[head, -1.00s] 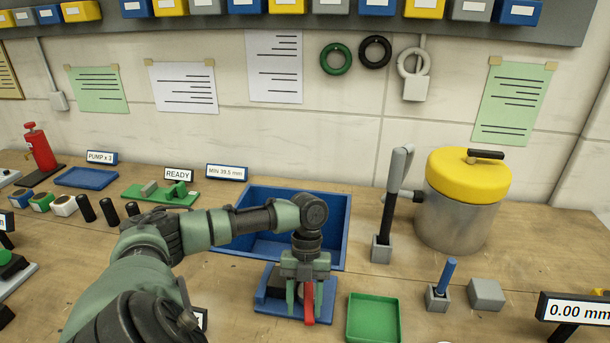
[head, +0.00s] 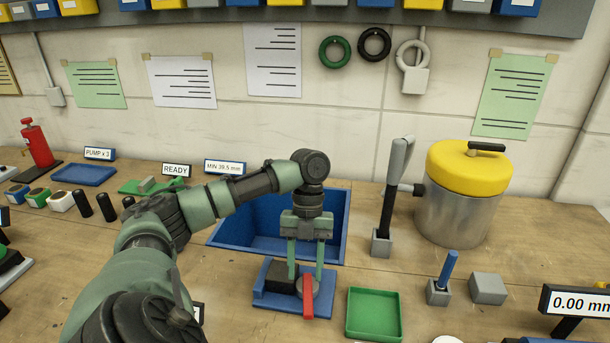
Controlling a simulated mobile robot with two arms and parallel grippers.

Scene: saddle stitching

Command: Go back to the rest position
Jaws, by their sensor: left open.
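My left gripper (head: 305,276) is open and points down in the middle of the head view. Its two green fingers are apart, just above or beside a red-handled tool (head: 307,296) on a blue base plate (head: 268,299). I cannot tell whether a finger touches it. A black block (head: 282,277) sits on the same plate, to the left of the red handle. My left arm reaches in from the lower left and hides part of the bench. My right gripper is not in view.
A blue bin (head: 338,235) stands behind the gripper. A green tray (head: 374,316) lies to the right. A grey lever (head: 393,190) and a yellow-lidded pot (head: 458,205) stand further right. A blue-handled tool in a grey holder (head: 438,294) is near a grey block (head: 488,288).

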